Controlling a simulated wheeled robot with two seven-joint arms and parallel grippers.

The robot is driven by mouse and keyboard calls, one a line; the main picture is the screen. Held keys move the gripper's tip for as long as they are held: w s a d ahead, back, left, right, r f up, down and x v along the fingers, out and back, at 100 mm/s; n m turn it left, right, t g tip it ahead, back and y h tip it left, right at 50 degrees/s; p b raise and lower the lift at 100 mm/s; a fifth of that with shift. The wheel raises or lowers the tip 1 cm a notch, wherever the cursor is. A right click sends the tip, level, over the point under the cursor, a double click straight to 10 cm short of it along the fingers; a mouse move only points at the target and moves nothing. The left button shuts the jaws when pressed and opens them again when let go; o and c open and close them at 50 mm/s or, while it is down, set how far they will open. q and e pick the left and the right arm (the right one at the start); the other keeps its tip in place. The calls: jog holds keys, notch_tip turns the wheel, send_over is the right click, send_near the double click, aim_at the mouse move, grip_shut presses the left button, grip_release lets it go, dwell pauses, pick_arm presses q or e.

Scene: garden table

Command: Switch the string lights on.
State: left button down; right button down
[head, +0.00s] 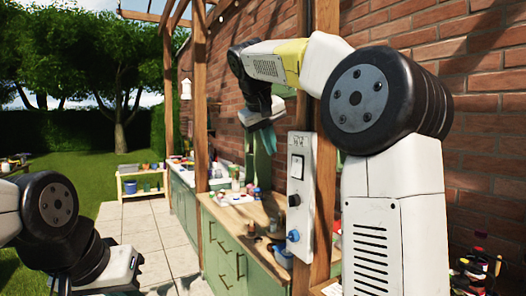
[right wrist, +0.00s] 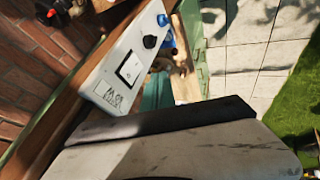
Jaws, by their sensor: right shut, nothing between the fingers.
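A pale switch panel (head: 303,215) is fixed to a wooden post. It carries a framed rocker switch (head: 297,167), a black knob (head: 294,200) and a blue knob (head: 293,236). The right wrist view shows the panel (right wrist: 101,91) slanted, with the rocker switch (right wrist: 130,69), black knob (right wrist: 150,41) and blue knob (right wrist: 163,20). My right gripper (head: 267,140) is shut and empty, left of the panel's upper part and apart from the switch in the picture. My left gripper (head: 134,262) is low at left, its jaws unclear. Small bulbs (head: 220,18) hang above; whether they are lit is unclear.
A wooden counter (head: 238,215) with green cabinets and small items runs along the brick wall (head: 470,130). A wooden post (head: 200,110) stands further back. A low shelf (head: 142,182) stands on the paving (head: 135,225). The paving left of the counter looks clear.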

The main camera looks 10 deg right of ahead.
aim_at(296, 167)
jog(key=shift+d+r, duration=0.1)
jog(key=shift+w+d+r, duration=0.2)
jog(key=shift+d+r, duration=0.05)
jog(key=shift+d, duration=0.2)
jog(key=shift+w+d+f, duration=1.05)
jog(key=shift+d+f, duration=0.1)
jog(key=shift+f, duration=0.3)
jog(key=shift+w+d+f, duration=1.05)
jog(key=shift+d+f, duration=0.05)
jog(key=shift+f, duration=0.35)
jog(key=shift+w+d+f, duration=1.05)
jog(key=shift+d+f, duration=0.1)
jog(key=shift+f, duration=0.3)
